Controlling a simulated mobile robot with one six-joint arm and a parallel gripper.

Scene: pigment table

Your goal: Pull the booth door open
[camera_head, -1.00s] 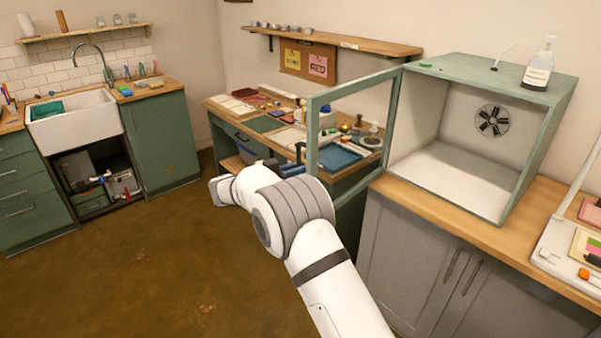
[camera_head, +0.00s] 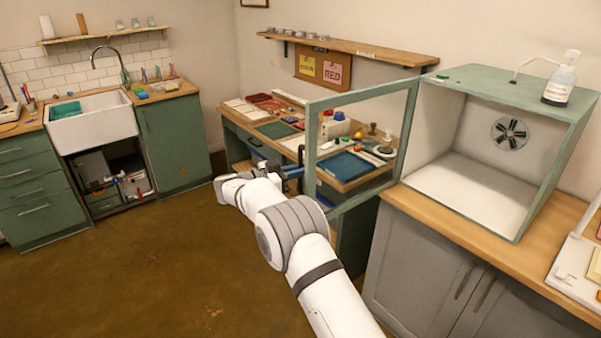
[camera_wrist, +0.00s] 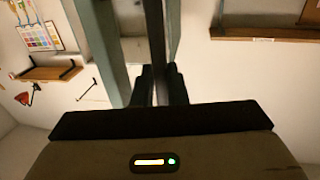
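The booth (camera_head: 555,110) is a green box with a white interior and a round fan, on the counter at right. Its door (camera_head: 363,96), a green frame with a clear pane, stands swung wide open to the left of the booth. My gripper (camera_head: 292,172) is at the door's free edge, beside its dark handle (camera_head: 301,155). In the wrist view, the two dark fingers (camera_wrist: 161,85) stand close on either side of the dark handle bar (camera_wrist: 155,40) and appear shut on it. Green door frame (camera_wrist: 108,50) shows beside the bar. The exact finger contact is dark.
A worktable (camera_head: 262,115) with trays and jars stands behind the door. Grey cabinets (camera_head: 420,255) under a wooden counter are at right. A pump bottle (camera_head: 559,82) stands on the booth. A sink (camera_head: 92,125) is at far left. Brown floor (camera_head: 130,260) at left is clear.

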